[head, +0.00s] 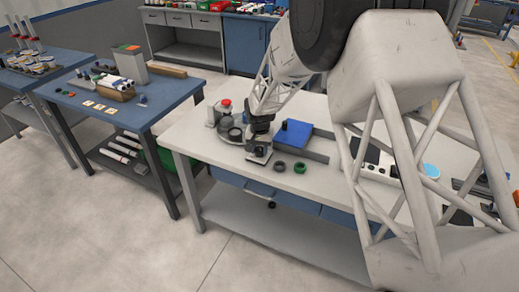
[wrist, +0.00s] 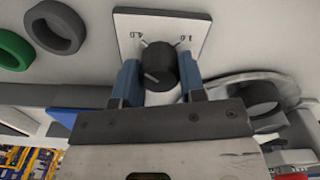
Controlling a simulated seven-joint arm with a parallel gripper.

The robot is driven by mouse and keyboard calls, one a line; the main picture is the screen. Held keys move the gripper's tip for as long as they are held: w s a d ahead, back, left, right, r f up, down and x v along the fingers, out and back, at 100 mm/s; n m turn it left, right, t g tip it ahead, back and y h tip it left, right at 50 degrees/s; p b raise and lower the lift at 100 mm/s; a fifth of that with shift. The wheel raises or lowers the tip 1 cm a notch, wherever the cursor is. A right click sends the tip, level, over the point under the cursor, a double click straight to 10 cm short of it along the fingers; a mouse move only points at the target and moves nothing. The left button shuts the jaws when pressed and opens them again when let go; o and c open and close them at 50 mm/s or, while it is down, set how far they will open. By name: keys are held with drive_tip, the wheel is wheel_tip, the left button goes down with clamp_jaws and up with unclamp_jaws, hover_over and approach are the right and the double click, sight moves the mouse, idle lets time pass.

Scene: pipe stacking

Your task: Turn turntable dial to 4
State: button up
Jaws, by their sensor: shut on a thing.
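The dial (wrist: 158,62) is a black round knob on a white square plate (wrist: 130,20). The plate reads "4.0" at its upper left and "1.0" at its upper right. A white line on the knob's face slants toward the lower left in the picture, not at either number. My gripper (wrist: 161,70) has its two blue fingers on either side of the knob, shut on it. In the head view my gripper (head: 258,143) is at the plate (head: 259,157) near the table's front edge; the knob is hidden there. The round grey turntable (head: 234,133) stands just left of it.
A dark ring (head: 279,167) and a green ring (head: 300,168) lie right of the plate. A blue block (head: 293,134) sits behind them in a grey tray. A red-topped device (head: 225,106) stands behind the turntable. A blue table (head: 165,98) stands apart at left.

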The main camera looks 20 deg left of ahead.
sight(260, 148)
drive_tip(key=shift+m, duration=0.5)
drive_tip(key=o, duration=0.9)
drive_tip(key=shift+r, duration=0.1)
drive_tip(key=shift+r, duration=3.85)
